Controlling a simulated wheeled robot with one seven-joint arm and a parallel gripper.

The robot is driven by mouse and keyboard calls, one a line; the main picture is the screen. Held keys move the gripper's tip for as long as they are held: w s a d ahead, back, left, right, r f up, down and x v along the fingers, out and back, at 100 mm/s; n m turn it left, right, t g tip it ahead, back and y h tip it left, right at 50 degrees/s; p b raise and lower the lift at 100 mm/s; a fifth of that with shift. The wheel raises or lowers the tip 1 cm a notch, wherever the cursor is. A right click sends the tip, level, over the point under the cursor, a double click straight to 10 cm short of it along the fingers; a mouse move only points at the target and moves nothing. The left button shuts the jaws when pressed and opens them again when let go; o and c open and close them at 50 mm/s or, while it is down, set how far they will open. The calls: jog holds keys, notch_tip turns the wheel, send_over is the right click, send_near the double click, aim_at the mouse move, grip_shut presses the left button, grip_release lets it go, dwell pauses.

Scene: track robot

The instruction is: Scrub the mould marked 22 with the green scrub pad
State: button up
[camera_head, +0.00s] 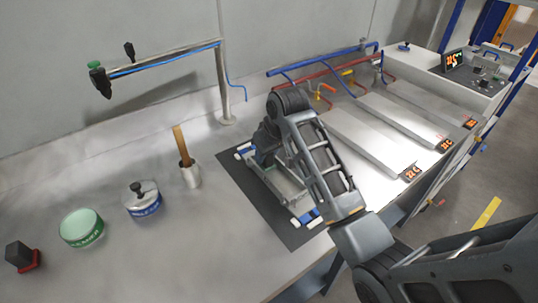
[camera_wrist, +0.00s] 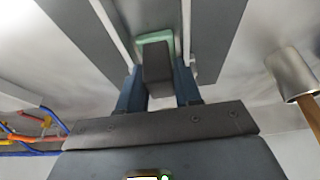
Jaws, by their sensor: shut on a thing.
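My gripper (camera_wrist: 158,88) is shut on the dark block-shaped handle of the green scrub pad (camera_wrist: 155,37). The pad's green edge shows beyond the handle in the wrist view, over the grey metal of the mould (camera_wrist: 205,30). I cannot tell whether the pad touches it. In the head view the mould (camera_head: 285,190) is a long metal form with blue and white ends, lying on a dark mat (camera_head: 237,172). My gripper (camera_head: 266,150) is over its far part; my arm hides some of the mould and the pad. No number on the mould is readable.
A green tin (camera_head: 82,228), a blue tin (camera_head: 143,203), a cup (camera_head: 190,177) with a wooden handle in it and a black-and-red block (camera_head: 22,256) stand left. A post with a jib (camera_head: 222,80) stands behind. Metal plates (camera_head: 365,140) with displays lie right.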

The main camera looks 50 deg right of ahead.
jog(key=shift+w+d, duration=0.15)
jog(key=shift+w, duration=0.45)
jog(key=shift+s, duration=0.1)
jog(key=shift+s+a, duration=0.15)
jog(key=shift+s, duration=0.45)
jog(key=shift+s+a, duration=0.15)
jog(key=shift+s, duration=0.4)
jog(key=shift+s+f, duration=0.1)
jog(key=shift+s+a, duration=0.2)
jog(key=shift+s, duration=0.4)
jog(key=shift+s+a, duration=0.2)
jog(key=shift+s, duration=0.35)
jog(key=shift+s+a, duration=0.2)
jog(key=shift+s, duration=0.4)
jog(key=shift+s+a, duration=0.15)
jog(key=shift+s, duration=0.45)
